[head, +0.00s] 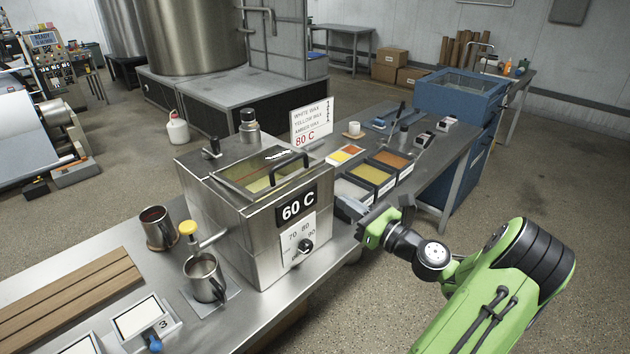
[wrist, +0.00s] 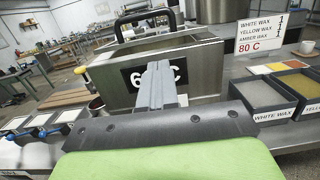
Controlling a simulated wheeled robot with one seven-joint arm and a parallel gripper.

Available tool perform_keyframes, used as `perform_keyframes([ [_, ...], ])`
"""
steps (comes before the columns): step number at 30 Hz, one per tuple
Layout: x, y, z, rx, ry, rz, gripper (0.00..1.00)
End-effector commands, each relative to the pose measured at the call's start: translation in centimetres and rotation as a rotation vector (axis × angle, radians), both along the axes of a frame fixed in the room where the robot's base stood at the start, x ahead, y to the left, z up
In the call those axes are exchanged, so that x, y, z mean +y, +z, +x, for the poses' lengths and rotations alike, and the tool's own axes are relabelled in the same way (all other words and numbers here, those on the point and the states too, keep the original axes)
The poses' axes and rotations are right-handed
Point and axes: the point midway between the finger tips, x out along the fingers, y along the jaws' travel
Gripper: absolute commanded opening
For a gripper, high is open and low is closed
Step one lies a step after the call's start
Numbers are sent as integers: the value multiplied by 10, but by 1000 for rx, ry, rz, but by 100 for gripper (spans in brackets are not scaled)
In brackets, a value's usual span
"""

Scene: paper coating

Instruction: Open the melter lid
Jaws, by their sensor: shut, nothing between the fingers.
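The melter (head: 245,230) is a steel box with a "60 C" display on its front. Its lid (head: 236,190) has a glass window and lies shut on top, with yellowish contents visible beneath. A black bar handle (head: 290,165) stands up on the lid; it also shows in the wrist view (wrist: 147,20). My gripper (head: 350,208) is shut and empty, to the right of the melter and lower than the handle. In the wrist view its closed fingers (wrist: 157,85) point toward the melter's display face and partly cover the "60 C" label. The handle is beyond and above the fingertips, apart from them.
Wax trays (head: 370,173) stand on the bench right of the melter, beside a sign (head: 311,119) reading 80 C. Metal mugs (head: 204,278) and a yellow-knobbed tap (head: 188,228) are on its left. A temperature dial (head: 305,246) is on its front. Air above the lid is clear.

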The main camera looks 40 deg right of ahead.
Motion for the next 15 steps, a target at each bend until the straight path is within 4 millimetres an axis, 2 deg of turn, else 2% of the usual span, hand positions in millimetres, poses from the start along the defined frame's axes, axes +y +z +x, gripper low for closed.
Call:
perform_keyframes([
  [5, 3, 4, 29, 0, 10, -5, 0],
  [15, 6, 13, 104, 1, 9, -8, 0],
])
